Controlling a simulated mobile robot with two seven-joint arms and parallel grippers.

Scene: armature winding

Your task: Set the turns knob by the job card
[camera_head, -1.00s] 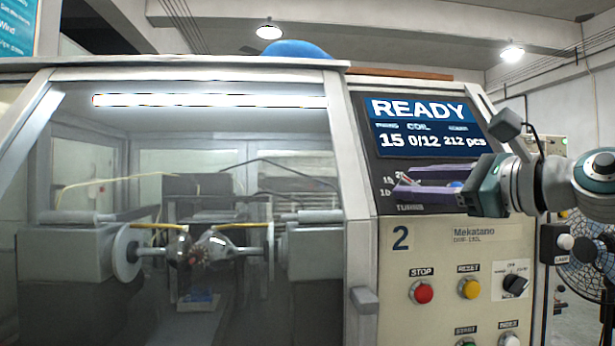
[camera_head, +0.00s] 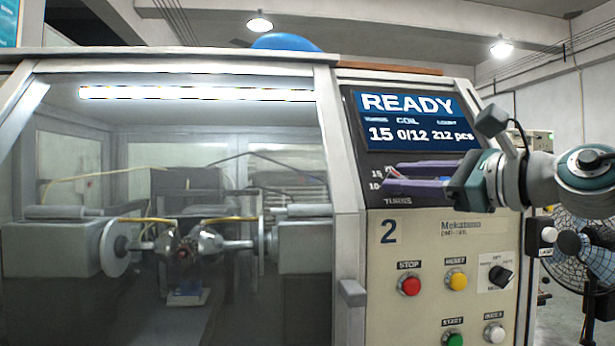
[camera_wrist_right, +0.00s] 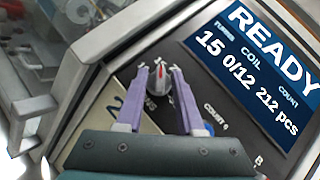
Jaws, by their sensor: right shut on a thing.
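My right gripper (camera_head: 388,178) reaches in from the right to the machine's dark panel, its purple fingers level below the screen. In the right wrist view its two fingers (camera_wrist_right: 155,75) are shut on the turns knob (camera_wrist_right: 158,82), a grey-white round knob with a red pointer mark. In the head view the fingers hide the knob; scale marks 15 and 10 and the word TURNS show beside them. The screen (camera_head: 413,121) reads READY, turns 15, coil 0/12, count 212 pcs. I cannot make out a job card. My left gripper is not in view.
Below are a red stop button (camera_head: 409,286), a yellow reset button (camera_head: 456,281), a black selector (camera_head: 500,275), a green start button (camera_head: 453,340) and a white index button (camera_head: 494,333). A clear guard covers the winding spindles (camera_head: 185,245) at left. A fan (camera_head: 585,250) stands at right.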

